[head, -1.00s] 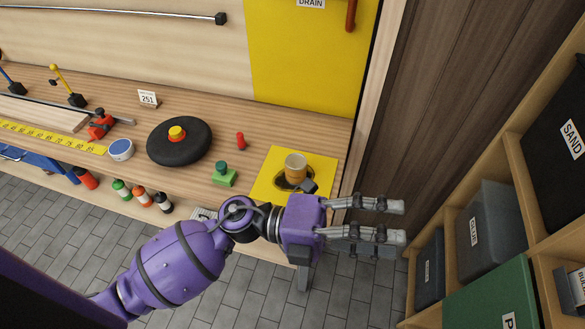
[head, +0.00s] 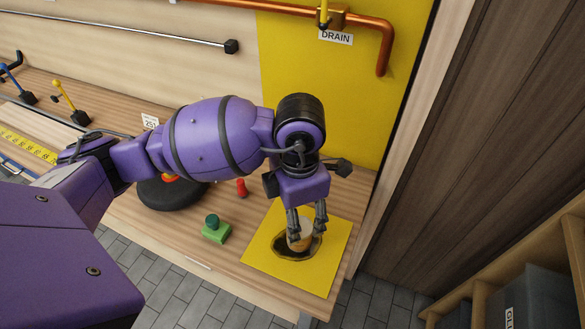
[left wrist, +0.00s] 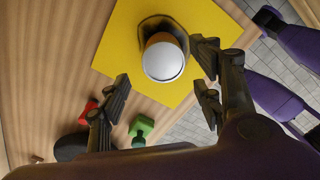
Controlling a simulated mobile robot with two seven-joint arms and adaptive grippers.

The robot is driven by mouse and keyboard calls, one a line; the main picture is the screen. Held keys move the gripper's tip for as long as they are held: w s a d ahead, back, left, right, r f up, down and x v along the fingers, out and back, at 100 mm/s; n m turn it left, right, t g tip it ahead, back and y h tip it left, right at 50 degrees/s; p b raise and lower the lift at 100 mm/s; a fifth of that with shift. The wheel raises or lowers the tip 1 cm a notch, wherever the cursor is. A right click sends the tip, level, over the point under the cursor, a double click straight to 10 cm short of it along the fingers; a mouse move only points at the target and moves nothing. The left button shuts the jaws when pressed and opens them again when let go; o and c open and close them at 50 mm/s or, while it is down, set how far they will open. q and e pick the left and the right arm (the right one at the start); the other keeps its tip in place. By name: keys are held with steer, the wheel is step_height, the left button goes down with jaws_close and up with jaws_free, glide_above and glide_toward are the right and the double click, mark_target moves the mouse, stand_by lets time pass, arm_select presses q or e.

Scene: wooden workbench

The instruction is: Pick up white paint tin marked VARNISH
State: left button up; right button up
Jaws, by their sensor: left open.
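A tan-sided tin with a white top (head: 305,240) stands on the yellow sheet (head: 333,262), over its dark round patch. It shows from above in the left wrist view (left wrist: 163,62). No VARNISH marking is readable on it. My left gripper (head: 307,226) is above the tin, pointing down, with its open fingers on either side of its upper part. In the left wrist view the tin sits ahead of the gap between the fingers, nearer the right one; contact cannot be told. My right gripper is not in view.
A green block with a dark knob (head: 216,229), a small red object (head: 242,188) and a black disc (head: 168,196) stand left of the sheet. A copper pipe (head: 385,45) runs along the yellow wall panel. Shelves with grey bins (head: 530,305) stand at right.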

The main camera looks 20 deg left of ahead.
arm_select(q)
steer(key=f, duration=0.3)
steer(key=shift+s+d, duration=0.1)
steer(key=shift+s, duration=0.15)
steer(key=f, duration=0.3)
steer(key=shift+w+d+f, duration=0.1)
steer(key=shift+w+f, duration=0.2)
steer(key=shift+w, duration=0.05)
steer(key=shift+f, duration=0.4)
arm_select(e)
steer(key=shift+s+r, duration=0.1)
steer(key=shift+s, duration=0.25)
